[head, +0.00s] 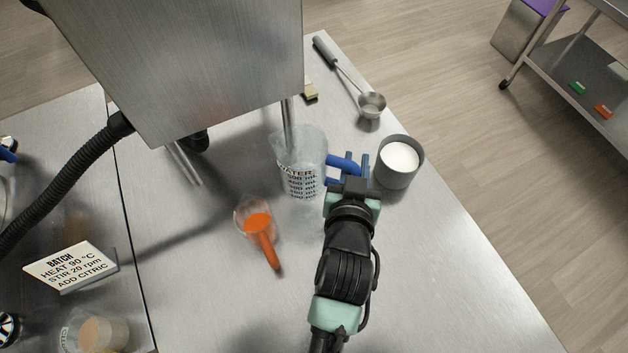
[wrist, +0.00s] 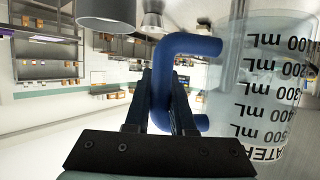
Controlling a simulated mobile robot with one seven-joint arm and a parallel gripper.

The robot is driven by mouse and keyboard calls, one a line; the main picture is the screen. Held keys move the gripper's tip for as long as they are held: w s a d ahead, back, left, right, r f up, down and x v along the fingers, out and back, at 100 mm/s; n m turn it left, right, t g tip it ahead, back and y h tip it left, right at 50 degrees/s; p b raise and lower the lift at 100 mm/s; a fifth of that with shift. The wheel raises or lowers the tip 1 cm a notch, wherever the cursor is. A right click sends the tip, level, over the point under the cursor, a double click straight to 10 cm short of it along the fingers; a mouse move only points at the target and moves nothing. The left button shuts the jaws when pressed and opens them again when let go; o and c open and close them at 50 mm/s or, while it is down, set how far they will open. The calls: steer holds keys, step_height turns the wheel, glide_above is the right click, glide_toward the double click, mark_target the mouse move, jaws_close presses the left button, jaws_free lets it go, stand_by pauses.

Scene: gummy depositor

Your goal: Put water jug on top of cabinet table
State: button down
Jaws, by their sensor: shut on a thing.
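The water jug (head: 301,165) is a clear measuring jug with black volume marks and a blue handle. It stands upright on the steel table (head: 420,270) in the head view, next to the metal machine. My gripper (head: 350,168) is at the right side of the jug, shut on its blue handle. In the wrist view the jug (wrist: 265,85) fills the right side, and its handle (wrist: 190,45) lies between the fingers of my gripper (wrist: 168,105). I cannot tell whether the jug's base touches the table. No separate cabinet table can be made out with certainty.
A grey cup of white powder (head: 397,178) stands close right of my gripper. A ladle (head: 345,75) lies behind. The machine (head: 190,70) overhangs the back left. A steel cart (head: 585,75) stands far right.

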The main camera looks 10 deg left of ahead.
steer(key=shift+s+f, duration=0.15)
steer(key=shift+f, duration=2.2)
steer(key=shift+s+f, duration=0.1)
steer(key=shift+f, duration=2.2)
steer(key=shift+f, duration=0.1)
steer(key=shift+f, duration=0.15)
steer(key=c, duration=0.8)
jaws_free()
steer(key=shift+o, duration=0.2)
steer(key=shift+r, duration=0.2)
steer(key=shift+s+r, duration=0.1)
steer(key=shift+s, duration=0.05)
steer(key=b+v, duration=0.1)
steer(key=v, duration=1)
steer(key=shift+s, duration=0.35)
